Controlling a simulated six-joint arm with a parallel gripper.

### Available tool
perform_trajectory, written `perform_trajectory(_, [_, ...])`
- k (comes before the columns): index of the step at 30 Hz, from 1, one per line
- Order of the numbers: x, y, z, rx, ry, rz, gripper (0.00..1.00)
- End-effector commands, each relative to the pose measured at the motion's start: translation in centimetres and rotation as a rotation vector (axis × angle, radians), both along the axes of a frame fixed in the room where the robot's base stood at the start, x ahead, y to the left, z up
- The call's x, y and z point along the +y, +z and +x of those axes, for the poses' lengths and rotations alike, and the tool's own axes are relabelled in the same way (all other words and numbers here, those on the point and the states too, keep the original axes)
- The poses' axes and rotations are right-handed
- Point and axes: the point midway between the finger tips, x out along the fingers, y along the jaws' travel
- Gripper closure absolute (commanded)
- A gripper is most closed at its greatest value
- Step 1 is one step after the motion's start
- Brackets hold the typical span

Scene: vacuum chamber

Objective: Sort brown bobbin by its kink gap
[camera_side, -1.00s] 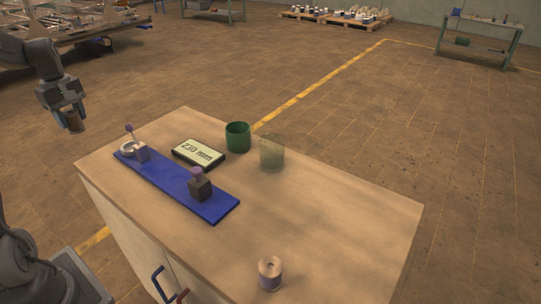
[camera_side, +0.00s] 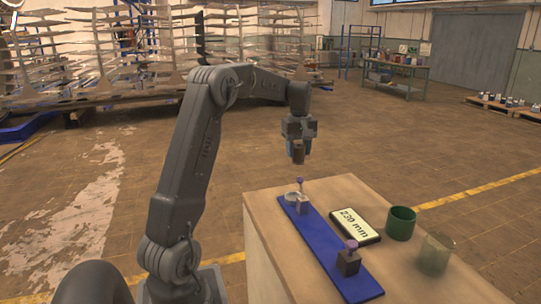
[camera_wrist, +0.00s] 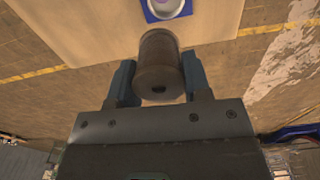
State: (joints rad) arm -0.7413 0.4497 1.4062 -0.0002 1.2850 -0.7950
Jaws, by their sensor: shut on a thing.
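The brown bobbin (camera_side: 298,153) hangs upright below my gripper (camera_side: 298,140), off the floor, and appears just beyond the far end of the blue rail in the side view. In the wrist view the bobbin (camera_wrist: 158,62) sits between the two fingers of my gripper (camera_wrist: 158,82), which is shut on it. The blue rail (camera_side: 325,243) lies on the bench. It carries a pale block with a purple knob and a whitish ring (camera_side: 292,196) at its far end, and a dark block (camera_side: 348,262) with a purple knob nearer. A display (camera_side: 355,217) reads 230 mm.
A green cup (camera_side: 401,224) and a translucent pale cup (camera_side: 434,256) stand on the bench right of the display. The wooden bench top (camera_side: 290,262) is bare left of the rail. Open floor lies beyond the bench.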

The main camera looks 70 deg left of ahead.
Motion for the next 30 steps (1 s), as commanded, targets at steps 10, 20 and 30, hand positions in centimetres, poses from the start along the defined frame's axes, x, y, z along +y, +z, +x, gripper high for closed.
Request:
perform_trajectory(10, [-11.5, 1.6, 12.4, 0.0, -0.197, 0.0, 0.82])
perform_trajectory(20, [-25.7, 2.5, 18.7, 0.0, -0.363, 0.0, 0.82])
perform_trajectory(30, [-36.7, 2.7, 19.8, 0.001, -0.473, 0.0, 0.82])
